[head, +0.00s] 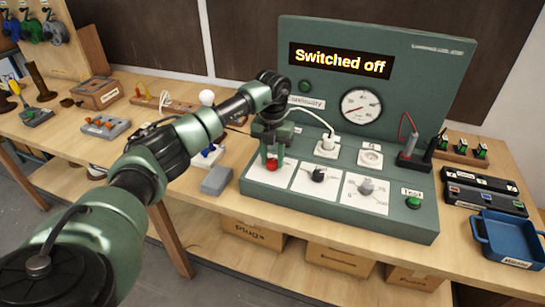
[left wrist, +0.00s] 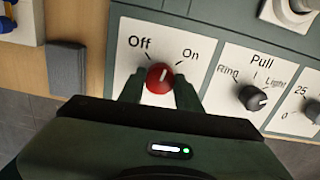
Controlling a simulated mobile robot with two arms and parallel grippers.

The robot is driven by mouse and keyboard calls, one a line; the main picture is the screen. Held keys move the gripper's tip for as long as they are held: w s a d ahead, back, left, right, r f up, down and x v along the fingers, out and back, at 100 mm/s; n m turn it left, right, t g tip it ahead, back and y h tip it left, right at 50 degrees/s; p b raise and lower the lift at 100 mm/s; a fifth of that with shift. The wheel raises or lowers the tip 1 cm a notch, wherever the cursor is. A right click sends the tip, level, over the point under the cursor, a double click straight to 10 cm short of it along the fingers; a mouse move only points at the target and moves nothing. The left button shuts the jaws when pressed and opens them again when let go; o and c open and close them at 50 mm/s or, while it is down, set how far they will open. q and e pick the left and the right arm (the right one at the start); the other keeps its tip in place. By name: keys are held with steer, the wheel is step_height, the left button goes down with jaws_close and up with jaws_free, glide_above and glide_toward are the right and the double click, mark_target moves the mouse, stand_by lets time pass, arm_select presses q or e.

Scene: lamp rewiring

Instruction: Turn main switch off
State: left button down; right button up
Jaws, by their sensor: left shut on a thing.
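The main switch is a red round knob (left wrist: 160,78) on a white plate marked Off and On, at the lower left of the green test panel (head: 410,226). In the head view the red knob (head: 271,165) shows below my left gripper (head: 271,158). My left gripper (left wrist: 159,88) is shut on the knob, one finger on each side. A small pale mark shows on the knob, but its exact direction is hard to tell. The panel's display (head: 340,61) reads "Switched off". My right gripper is in neither view.
Beside the switch are a black Pull knob (head: 318,174) and a grey knob (head: 366,187). A white plug with a cable (head: 327,143) sits in a socket behind them. A grey block (head: 216,180) lies left of the panel. A blue tray (head: 480,235) is at the right.

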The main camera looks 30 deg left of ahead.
mark_target(272, 161)
arm_select(q)
steer(key=n+p, duration=0.1)
steer(key=n, duration=0.4)
steer(key=shift+a+r+n, duration=0.1)
steer(key=shift+r+n, duration=0.05)
steer(key=shift+n, duration=0.15)
steer(key=n+p, duration=0.1)
steer(key=n, duration=0.4)
steer(key=shift+n, duration=0.3)
steer(key=c, duration=1)
jaws_free()
steer(key=shift+w+r, duration=0.1)
steer(key=shift+r, duration=0.35)
step_height(272, 161, up, 7)
steer(key=shift+f+b, duration=0.1)
steer(key=shift+b, duration=0.9)
